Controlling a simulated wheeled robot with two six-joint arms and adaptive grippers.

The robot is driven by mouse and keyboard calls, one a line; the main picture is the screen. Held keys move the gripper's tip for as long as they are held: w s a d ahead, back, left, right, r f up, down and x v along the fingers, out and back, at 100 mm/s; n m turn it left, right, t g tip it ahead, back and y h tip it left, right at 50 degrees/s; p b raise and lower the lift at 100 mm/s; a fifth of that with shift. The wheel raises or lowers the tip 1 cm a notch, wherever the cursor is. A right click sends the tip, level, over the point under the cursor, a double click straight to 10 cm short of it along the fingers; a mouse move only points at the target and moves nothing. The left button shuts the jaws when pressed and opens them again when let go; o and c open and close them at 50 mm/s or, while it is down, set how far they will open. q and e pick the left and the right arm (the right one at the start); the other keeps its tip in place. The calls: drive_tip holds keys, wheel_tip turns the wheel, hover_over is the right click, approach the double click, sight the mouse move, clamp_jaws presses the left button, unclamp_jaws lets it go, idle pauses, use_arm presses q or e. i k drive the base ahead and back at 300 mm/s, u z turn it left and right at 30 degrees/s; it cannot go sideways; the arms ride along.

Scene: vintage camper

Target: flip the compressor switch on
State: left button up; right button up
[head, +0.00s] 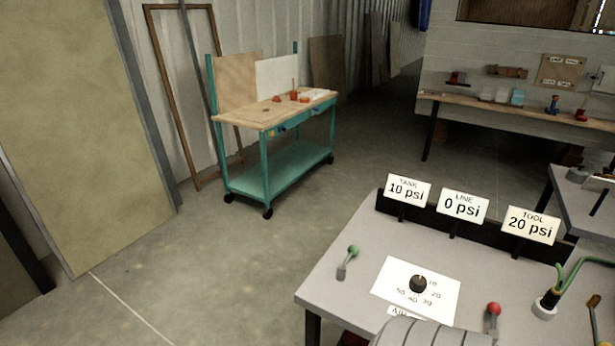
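A grey bench (332,268) stands at the lower right. On it a lever with a green ball (352,249) leans to the right, and a lever with a red ball (493,309) stands near the front. Between them a black knob (418,284) sits on a white numbered dial card (388,270). Signs behind read tank 10 psi (408,189), line 0 psi (462,206) and tool 20 psi (530,225). A grey ribbed body (432,334) is cut off at the bottom edge. I cannot tell which part is the compressor switch. Neither gripper is in view.
A green hose (575,268) rises from a black fitting (545,306) at the bench's right. A teal wheeled cart (268,178) stands at the back left. A workbench (480,107) lines the back right wall. The floor left of the bench is clear.

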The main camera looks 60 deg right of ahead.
sight(352, 251)
drive_tip(key=u, duration=0.05)
drive_tip(key=i, duration=0.5)
drive_tip(key=z, duration=3.35)
